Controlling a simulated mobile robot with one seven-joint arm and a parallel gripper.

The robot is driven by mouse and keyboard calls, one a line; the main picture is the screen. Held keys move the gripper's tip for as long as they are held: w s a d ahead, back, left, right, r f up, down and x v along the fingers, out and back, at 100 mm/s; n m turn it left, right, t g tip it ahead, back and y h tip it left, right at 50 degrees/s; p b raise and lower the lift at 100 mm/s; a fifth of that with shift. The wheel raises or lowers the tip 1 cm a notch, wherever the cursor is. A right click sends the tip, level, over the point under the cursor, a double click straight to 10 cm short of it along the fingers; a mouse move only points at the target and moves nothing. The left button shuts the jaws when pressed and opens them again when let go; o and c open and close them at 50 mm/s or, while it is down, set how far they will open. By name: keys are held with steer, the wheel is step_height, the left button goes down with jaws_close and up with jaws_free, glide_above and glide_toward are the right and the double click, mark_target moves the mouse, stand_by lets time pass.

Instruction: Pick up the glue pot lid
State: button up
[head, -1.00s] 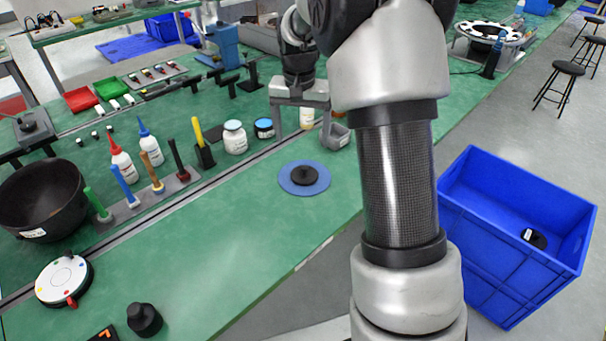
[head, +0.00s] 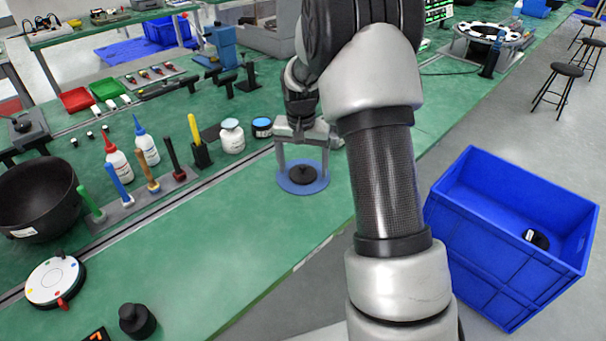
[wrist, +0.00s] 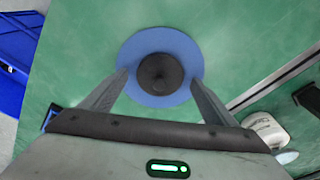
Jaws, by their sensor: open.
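A round black lid with a small knob (head: 303,174), which looks like the glue pot lid, sits in the middle of a flat blue disc (head: 303,191) on the green bench. In the wrist view the black lid (wrist: 160,70) shows from above, centred on the blue disc (wrist: 160,36). My gripper (head: 303,178) is open over it, fingers pointing down. In the wrist view its fingertips (wrist: 160,78) straddle the lid with a gap on each side, over the disc's edges. Nothing is held. Whether the tips touch the disc I cannot tell.
A white jar (head: 232,137) and a blue-topped jar (head: 262,128) stand just behind. A tool rack (head: 181,181) with upright handles, glue bottles and a dark bowl (head: 36,201) are to the left. A blue crate (head: 510,240) stands right of the bench.

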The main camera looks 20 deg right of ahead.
steer(key=c, duration=1.1)
